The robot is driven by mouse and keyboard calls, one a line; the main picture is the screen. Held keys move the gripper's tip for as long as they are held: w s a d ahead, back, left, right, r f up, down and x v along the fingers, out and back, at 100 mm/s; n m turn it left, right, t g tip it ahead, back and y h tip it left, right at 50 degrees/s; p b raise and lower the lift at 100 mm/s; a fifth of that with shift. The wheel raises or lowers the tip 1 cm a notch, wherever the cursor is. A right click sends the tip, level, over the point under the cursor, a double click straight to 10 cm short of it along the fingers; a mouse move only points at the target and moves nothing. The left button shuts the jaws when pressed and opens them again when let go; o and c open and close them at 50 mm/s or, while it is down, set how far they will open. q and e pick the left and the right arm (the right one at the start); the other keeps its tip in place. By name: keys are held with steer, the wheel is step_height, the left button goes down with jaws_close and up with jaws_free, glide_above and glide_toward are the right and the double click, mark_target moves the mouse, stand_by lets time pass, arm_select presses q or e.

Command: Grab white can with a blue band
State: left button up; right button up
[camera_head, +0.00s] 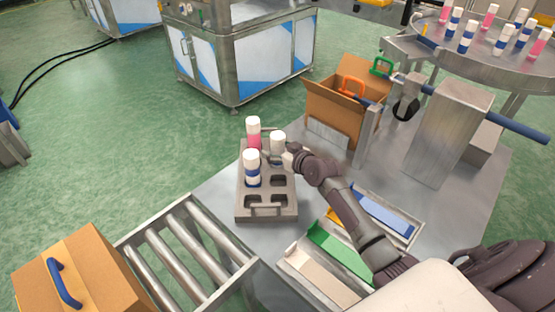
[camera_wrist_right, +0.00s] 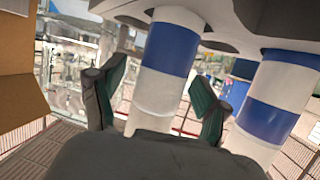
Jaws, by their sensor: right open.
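A grey rack (camera_head: 266,214) holds several capped cans. A white can with a blue band (camera_head: 252,168) stands at its left side. Another white-topped can (camera_head: 278,143) stands at the back right, its lower part hidden by my right gripper (camera_head: 287,157). In the right wrist view, a white can with a blue band (camera_wrist_right: 170,50) appears between the two open fingers of my right gripper (camera_wrist_right: 160,85). A second blue-banded can (camera_wrist_right: 272,105) is just right of the fingers. I cannot tell whether the fingers touch the can. My left gripper is not in view.
A pink can with a white cap (camera_head: 253,133) stands at the rack's back left. A cardboard box (camera_head: 333,112) with tools is behind. Trays (camera_head: 340,250) lie under my right arm. A roller conveyor (camera_head: 185,255) and a carton (camera_head: 75,275) are at front left.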

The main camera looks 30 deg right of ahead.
steer(key=c, duration=1.3)
steer(key=shift+r, duration=0.1)
steer(key=shift+c, duration=0.4)
steer(key=shift+r, duration=0.1)
